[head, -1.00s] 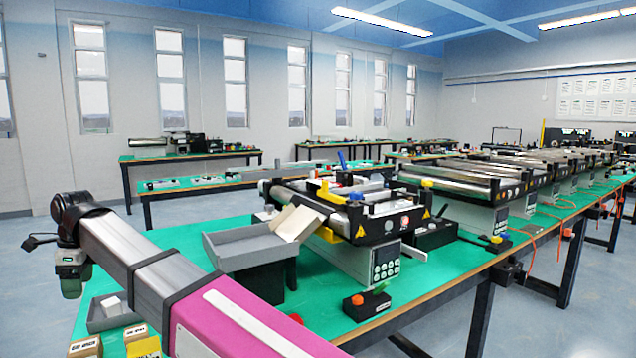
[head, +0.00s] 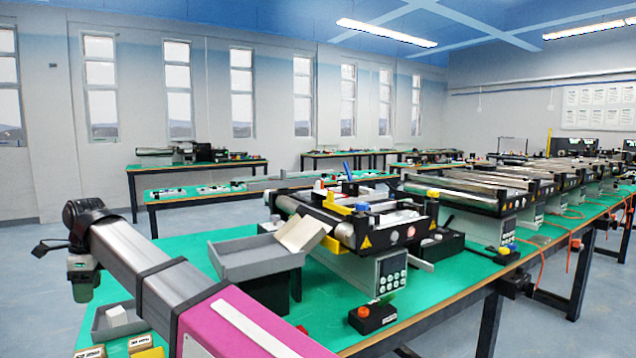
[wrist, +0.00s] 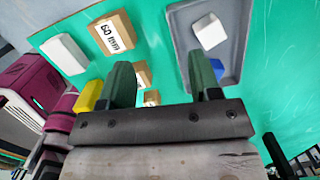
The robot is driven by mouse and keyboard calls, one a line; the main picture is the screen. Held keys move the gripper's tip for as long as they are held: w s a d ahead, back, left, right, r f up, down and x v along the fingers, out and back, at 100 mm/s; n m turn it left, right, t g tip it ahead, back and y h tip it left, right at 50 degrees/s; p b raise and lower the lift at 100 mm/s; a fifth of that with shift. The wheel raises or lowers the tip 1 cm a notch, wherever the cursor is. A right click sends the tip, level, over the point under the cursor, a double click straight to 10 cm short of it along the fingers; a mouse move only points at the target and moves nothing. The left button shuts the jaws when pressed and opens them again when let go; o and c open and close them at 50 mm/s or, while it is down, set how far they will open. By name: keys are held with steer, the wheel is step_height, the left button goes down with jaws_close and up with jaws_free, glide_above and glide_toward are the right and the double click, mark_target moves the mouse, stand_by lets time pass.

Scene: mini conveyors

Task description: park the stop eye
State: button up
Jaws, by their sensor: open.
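My gripper (wrist: 161,78) is open and empty, with two dark green fingers above the green table top. In the head view my gripper (head: 83,282) hangs at the left, over the near left part of the table and well apart from the conveyor. The nearest mini conveyor (head: 392,272) stands right of it, with black end plates, yellow parts and a keypad on its side. Small blue, yellow and white parts sit on and around its belt. I cannot tell which of them is the stop eye.
A grey tray (head: 250,273) stands left of the conveyor, with a tan flap at its right side. A small grey bin (wrist: 178,60) holds a white block and a blue block. A box marked 60 mm (wrist: 98,36) lies nearby.

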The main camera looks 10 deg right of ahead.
steer(key=w+d+r+n+t+h, duration=0.1)
steer(key=w+d+r+n, duration=0.45)
steer(key=w, duration=0.55)
steer(key=w+d+r+n+h, duration=0.1)
steer(key=w+d+r+n, duration=0.1)
steer(key=w+d+n, duration=0.65)
steer(key=w+d+r+n+t, duration=0.1)
steer(key=w+d+r+n, duration=0.35)
steer(key=w+d, duration=0.65)
steer(key=w+d+r+n+h, duration=0.1)
steer(key=w+d+r+n, duration=0.45)
steer(key=d, duration=0.55)
steer(key=w+d+r+n+h, duration=0.1)
steer(key=w+d+r+n, duration=0.1)
steer(key=w+d+n, duration=0.65)
steer(key=w+d+r+n+h, duration=0.1)
steer(key=w+d+r+n, duration=0.5)
steer(key=d, duration=0.8)
steer(key=shift+m+h, duration=0.3)
steer(key=shift+m, duration=0.25)
steer(key=x, duration=0.8)
steer(key=w+x, duration=0.1)
steer(key=x, duration=0.3)
steer(key=shift+a+f, duration=0.2)
steer(key=shift+a, duration=0.1)
